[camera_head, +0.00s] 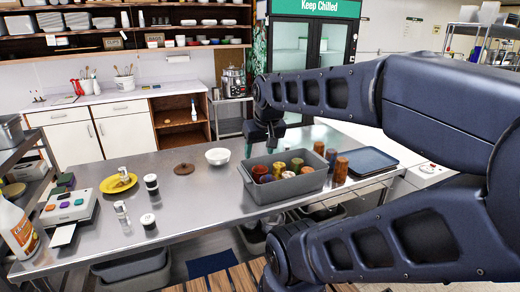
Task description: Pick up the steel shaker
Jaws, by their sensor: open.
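A small silvery shaker (122,212) stands on the steel table (190,212), toward the front left. My gripper (261,147) is open, pointing down above the back of the table. It is well to the right of both silvery items and touches neither. No object shows between its fingers.
A brown lid (184,169), a white bowl (218,156) and a grey bin (285,187) of cups follow rightward. A spray bottle (17,230) and label device (70,206) are left. The front middle is clear.

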